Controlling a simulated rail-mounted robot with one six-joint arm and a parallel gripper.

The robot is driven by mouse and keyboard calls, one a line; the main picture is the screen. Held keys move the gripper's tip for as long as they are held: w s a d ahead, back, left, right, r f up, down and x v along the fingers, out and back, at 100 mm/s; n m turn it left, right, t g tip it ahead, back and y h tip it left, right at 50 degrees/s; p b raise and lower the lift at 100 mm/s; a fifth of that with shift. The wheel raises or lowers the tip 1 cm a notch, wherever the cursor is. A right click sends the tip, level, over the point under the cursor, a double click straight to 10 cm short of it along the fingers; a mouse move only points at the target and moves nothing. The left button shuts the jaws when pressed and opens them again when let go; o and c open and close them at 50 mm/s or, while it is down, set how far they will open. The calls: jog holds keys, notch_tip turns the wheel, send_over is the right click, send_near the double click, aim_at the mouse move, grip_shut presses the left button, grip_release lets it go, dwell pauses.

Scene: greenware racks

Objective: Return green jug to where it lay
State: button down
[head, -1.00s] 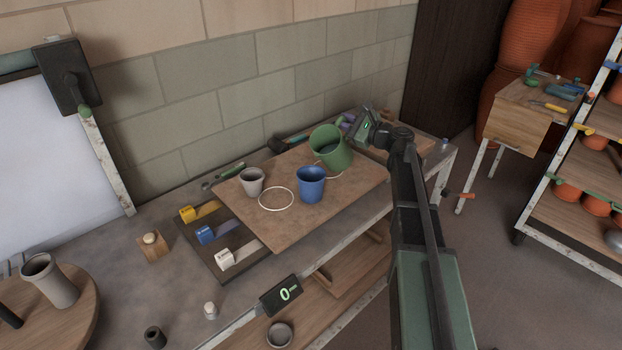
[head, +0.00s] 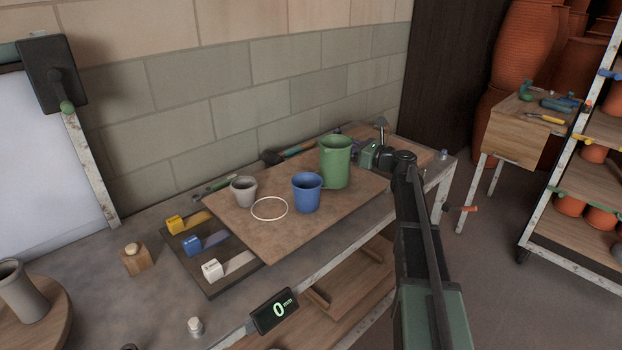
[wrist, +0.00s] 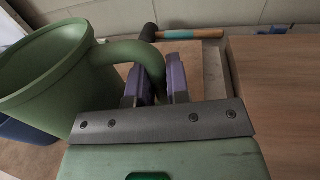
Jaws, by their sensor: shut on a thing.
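The green jug (head: 335,165) is upright at the right part of the wooden board (head: 258,240), behind and right of the blue cup. I cannot tell whether its base touches the board. My gripper (head: 360,153) comes from the right, and its purple fingers (wrist: 158,85) are closed on the jug's handle (wrist: 128,52). The jug's body (wrist: 50,75) fills the left of the wrist view. The board right under the jug is hidden.
The blue cup (head: 307,193) stands close to the jug, with a grey cup (head: 244,190) farther left. An empty white ring (head: 270,221) is marked between them in front. A hammer (head: 290,152) lies behind the board. The board's front area is clear.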

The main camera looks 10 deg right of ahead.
jog(key=w+a+r+m+t+h+p, duration=0.2)
jog(key=w+r+p, duration=0.5)
jog(key=w, duration=0.2)
jog(key=shift+h, duration=0.3)
jog(key=f+b, duration=0.7)
jog(key=shift+s+d+f, duration=0.1)
jog(key=shift+s+d, duration=0.1)
jog(key=shift+s, duration=0.05)
jog(key=shift+f+b, duration=0.65)
jog(key=shift+b, duration=0.1)
jog(key=c, duration=1)
grip_release()
